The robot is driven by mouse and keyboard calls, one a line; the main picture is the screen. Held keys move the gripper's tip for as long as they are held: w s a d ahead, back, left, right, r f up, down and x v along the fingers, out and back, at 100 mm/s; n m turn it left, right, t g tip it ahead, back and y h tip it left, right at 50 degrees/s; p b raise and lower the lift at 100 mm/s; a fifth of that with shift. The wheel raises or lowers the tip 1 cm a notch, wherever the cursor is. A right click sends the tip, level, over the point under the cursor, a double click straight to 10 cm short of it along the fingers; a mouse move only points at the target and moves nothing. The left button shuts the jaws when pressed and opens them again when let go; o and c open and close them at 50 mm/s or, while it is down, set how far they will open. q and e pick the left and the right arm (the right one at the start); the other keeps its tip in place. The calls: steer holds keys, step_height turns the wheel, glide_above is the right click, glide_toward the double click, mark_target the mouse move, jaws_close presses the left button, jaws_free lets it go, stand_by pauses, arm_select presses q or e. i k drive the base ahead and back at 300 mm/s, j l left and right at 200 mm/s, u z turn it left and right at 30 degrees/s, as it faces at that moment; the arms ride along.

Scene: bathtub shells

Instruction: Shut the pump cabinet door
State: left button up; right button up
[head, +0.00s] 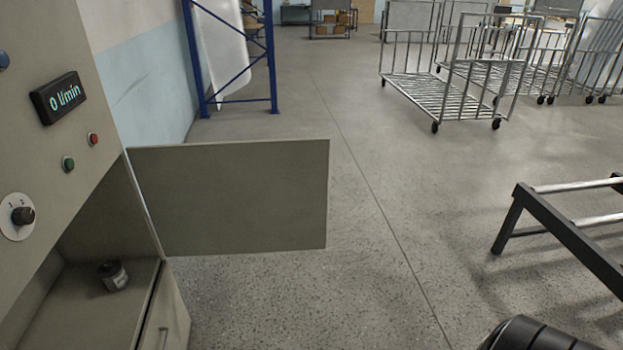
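The pump cabinet (60,130) stands at the left of the head view, with its display reading 0 l/min above an open compartment. Its door (235,195), a flat grey-beige panel, is wide open. The door's left edge meets the cabinet's edge and the panel sticks out to the right over the floor. Its visible face shows no handle. Neither of my grippers can be made out in the view.
A lower front with a handle (165,338) is under the compartment. A blue rack (232,55) stands behind the door. Wire trolleys (450,85) are at the back right. A dark-legged frame (560,230) stands at right. Floor between is clear. A black ribbed part (540,335) shows at bottom right.

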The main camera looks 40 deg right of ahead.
mark_target(252, 197)
steer(key=i+l+z, duration=0.15)
steer(key=l+z, duration=0.3)
steer(key=i+l+z, duration=0.2)
steer(key=z, duration=0.25)
steer(key=i+l+z, duration=0.2)
steer(key=z, duration=0.3)
steer(key=i+l+z, duration=0.1)
steer(key=i+z, duration=0.35)
steer(key=i+l+z, duration=0.1)
steer(key=i+z, duration=0.3)
steer(key=i, duration=0.6)
steer(key=i+u, duration=0.45)
steer(key=i+l+u, duration=0.2)
steer(key=i+u, duration=0.45)
steer(key=u, duration=0.25)
steer(key=i+u, duration=0.15)
steer(key=u, duration=0.3)
steer(key=i+u, duration=0.1)
steer(key=u, duration=0.3)
steer(key=i+l+u, duration=0.1)
steer(key=u, duration=0.3)
steer(key=i+l+u, duration=0.15)
steer(key=u, duration=0.3)
steer(key=i+l+u, duration=0.1)
steer(key=u, duration=0.3)
